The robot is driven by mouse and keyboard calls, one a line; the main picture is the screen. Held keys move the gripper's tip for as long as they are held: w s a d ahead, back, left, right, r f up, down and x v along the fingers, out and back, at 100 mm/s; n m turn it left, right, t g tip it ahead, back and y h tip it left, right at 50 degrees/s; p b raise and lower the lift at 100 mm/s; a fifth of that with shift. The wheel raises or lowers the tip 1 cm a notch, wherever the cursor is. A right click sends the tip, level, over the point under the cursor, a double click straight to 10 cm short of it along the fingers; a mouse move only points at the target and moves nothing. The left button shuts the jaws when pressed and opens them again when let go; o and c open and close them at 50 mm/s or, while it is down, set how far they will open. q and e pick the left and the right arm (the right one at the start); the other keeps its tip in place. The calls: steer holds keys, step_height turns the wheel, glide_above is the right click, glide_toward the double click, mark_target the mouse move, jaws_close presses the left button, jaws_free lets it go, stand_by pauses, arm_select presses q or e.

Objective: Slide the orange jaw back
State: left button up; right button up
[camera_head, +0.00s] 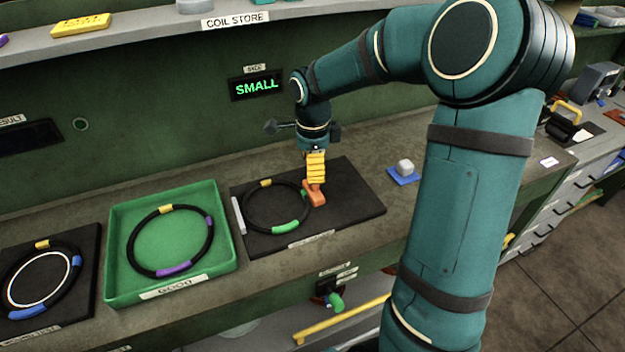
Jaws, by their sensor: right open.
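The orange jaw (315,196) stands on a black plate (352,190) on the bench. A black ring (247,213) with yellow and green sleeves lies on the same plate. The orange jaw is at the ring's right side; I cannot tell whether they touch. A pale bar (238,215) is at the ring's left side. My right gripper (315,180) points down directly above the orange jaw, with its yellow fingers at or close to the jaw's top. It is open, though the fingers overlap from this angle, and contact is unclear. My left gripper is not in view.
A green tray (227,240) labelled GOOD holds another ring (132,241). A third ring (75,283) lies on a dark board at far left. A small white block sits on a blue pad (404,177) at right. A display (257,86) reads SMALL.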

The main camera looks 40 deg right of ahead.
mark_target(314, 186)
steer(key=shift+f, duration=2.1)
jaws_close()
